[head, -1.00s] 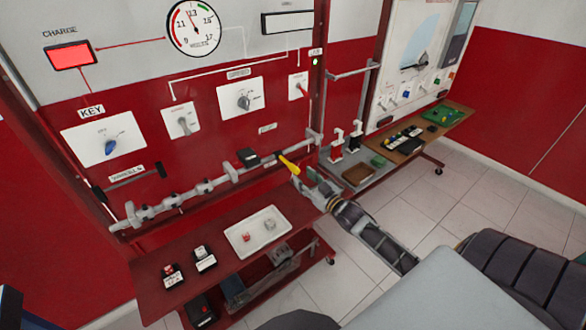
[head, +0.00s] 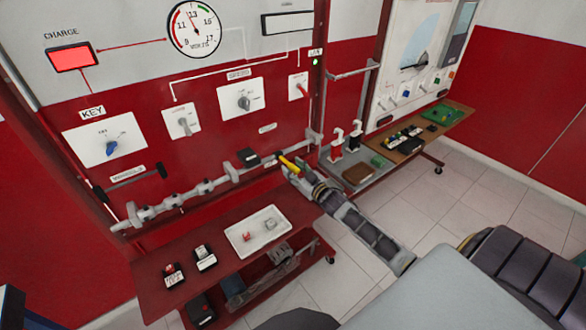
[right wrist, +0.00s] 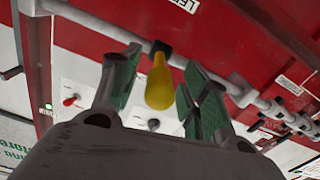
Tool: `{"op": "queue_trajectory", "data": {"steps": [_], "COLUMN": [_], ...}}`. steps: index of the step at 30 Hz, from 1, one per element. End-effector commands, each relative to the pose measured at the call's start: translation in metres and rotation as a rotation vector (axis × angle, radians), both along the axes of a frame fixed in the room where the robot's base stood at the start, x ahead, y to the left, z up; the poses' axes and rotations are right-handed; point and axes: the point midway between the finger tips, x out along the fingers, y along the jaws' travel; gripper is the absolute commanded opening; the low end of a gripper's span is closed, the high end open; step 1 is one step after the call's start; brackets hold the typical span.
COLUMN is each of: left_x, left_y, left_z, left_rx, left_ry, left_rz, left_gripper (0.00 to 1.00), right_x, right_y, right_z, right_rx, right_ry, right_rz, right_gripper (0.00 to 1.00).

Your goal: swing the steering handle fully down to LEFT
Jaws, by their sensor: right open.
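The yellow steering handle (head: 289,162) sticks out from the grey rail on the red panel, just right of the black block. My right gripper (head: 294,171) is right at the handle, its arm reaching in from the lower right. In the right wrist view the yellow handle (right wrist: 160,84) stands between the two green-padded fingers, which are spread with gaps on both sides. A dark mount shows at the handle's far end. A cut-off label (right wrist: 183,4) beginning "LE" is on the panel above it. My left gripper is out of view.
A red shelf (head: 165,262) below the rail carries a white tray (head: 240,243) and small boxed parts (head: 204,257). A second bench (head: 450,122) stands to the right. Tiled floor (head: 440,220) is open on the right.

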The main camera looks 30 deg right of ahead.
Motion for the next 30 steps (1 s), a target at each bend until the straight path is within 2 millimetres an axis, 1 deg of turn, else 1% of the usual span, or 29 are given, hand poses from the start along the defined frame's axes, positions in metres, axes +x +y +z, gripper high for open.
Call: {"op": "queue_trajectory", "data": {"steps": [5,15,25,26,30], "left_x": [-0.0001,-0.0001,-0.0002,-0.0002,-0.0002], "left_y": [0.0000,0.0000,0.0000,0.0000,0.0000], "left_z": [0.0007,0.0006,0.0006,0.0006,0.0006], "left_rx": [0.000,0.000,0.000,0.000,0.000], "left_ry": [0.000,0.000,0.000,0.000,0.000], "left_rz": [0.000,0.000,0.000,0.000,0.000], "left_gripper": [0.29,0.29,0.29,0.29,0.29], "right_x": [0.0056,0.0063,0.0062,0.0062,0.0062], "right_y": [0.0009,0.0010,0.0010,0.0010,0.0011], "right_z": [0.0006,0.0001,0.0001,0.0001,0.0001], "right_rx": [0.000,0.001,0.001,0.001,0.001], "right_ry": [-0.001,0.000,0.000,0.000,0.000], "right_rz": [0.000,0.001,0.001,0.001,0.001], "right_gripper": [0.45,0.45,0.03,0.00,0.00]}}
